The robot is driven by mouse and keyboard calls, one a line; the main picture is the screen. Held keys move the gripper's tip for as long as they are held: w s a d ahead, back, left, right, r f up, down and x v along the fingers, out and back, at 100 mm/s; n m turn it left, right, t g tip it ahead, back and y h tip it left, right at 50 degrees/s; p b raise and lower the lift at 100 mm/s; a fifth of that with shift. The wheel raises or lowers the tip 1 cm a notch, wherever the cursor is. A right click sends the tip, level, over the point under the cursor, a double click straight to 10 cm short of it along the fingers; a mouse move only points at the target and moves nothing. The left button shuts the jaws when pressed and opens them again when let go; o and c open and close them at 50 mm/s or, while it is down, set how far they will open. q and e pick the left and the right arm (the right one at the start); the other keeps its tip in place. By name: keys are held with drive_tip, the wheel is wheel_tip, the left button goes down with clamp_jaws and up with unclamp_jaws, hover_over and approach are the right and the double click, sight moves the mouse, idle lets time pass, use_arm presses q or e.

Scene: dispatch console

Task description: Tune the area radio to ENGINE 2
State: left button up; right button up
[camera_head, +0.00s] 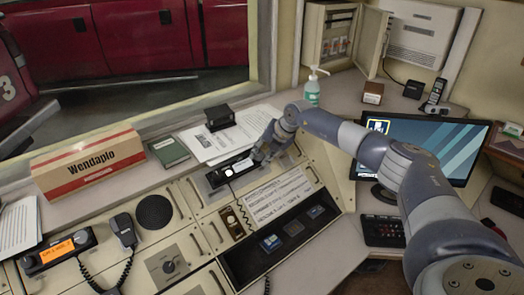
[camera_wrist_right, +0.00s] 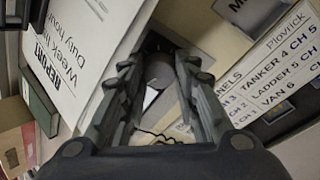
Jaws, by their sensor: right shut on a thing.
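A black radio unit (camera_head: 216,178) with a small pale display is set in the back of the console. My right gripper (camera_head: 262,156) is at its right end, fingers pointing down. In the right wrist view, my right gripper (camera_wrist_right: 158,95) is shut on a grey round knob (camera_wrist_right: 158,72), with a finger on each side. The gripper hides the knob in the head view. A channel card (camera_head: 280,197) lies on the sloped panel; the wrist view shows its lines for TANKER 4, LADDER 5 and VAN 6 (camera_wrist_right: 275,85). The display is too small to read. My left gripper is not in view.
Another radio with an orange display (camera_head: 57,251) and a hand microphone (camera_head: 124,232) stand at the left. A panel knob (camera_head: 168,266) is at the front. A green book (camera_head: 168,151), papers and a black box (camera_head: 220,117) lie behind the radio. A monitor (camera_head: 430,145) stands right.

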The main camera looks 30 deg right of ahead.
drive_tip(key=shift+m+p, duration=0.85)
drive_tip(key=shift+m, duration=0.65)
drive_tip(key=o, duration=1.1)
drive_tip(key=shift+c, duration=0.2)
